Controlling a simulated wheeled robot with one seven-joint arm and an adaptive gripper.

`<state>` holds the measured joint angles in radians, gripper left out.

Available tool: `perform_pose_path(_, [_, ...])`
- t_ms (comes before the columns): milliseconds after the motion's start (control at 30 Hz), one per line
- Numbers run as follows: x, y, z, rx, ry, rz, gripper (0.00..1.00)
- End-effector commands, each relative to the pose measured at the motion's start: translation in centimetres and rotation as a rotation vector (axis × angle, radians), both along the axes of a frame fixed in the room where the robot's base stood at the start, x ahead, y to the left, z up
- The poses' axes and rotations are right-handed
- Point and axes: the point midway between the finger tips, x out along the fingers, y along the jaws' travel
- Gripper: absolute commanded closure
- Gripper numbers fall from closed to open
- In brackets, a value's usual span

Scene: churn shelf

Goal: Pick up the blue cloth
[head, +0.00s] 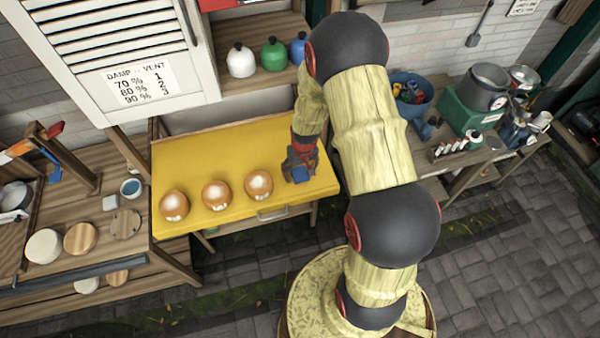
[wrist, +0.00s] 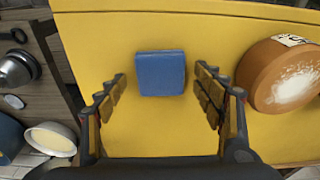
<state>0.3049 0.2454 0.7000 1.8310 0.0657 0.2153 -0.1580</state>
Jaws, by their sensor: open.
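The blue cloth (wrist: 161,73) is a small folded block lying flat on the yellow tabletop. In the wrist view it sits between and a little beyond the fingertips of my gripper (wrist: 163,88), which is open and empty. In the head view my gripper (head: 299,160) is low over the right part of the table. Part of the blue cloth (head: 300,174) shows there at the fingers, partly hidden by them.
Several round copper-brown objects stand left of my gripper; the nearest (head: 258,184) also shows at the right of the wrist view (wrist: 284,76). The yellow table (head: 200,160) has a white louvred cabinet (head: 110,45) behind it. A blue bucket (head: 412,92) stands on the right bench.

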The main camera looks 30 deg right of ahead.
Motion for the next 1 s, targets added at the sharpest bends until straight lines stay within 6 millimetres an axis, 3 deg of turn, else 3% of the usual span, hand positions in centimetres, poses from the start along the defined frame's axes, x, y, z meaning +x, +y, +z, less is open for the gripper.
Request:
perform_pose_path(233, [-0.01,0.01,-0.10,0.000,0.000,0.000,0.32])
perform_pose_path(900, [-0.04,0.02,-0.08,0.000,0.001,0.000,0.70])
perform_pose_path(1000, [-0.04,0.02,-0.08,0.000,0.001,0.000,0.71])
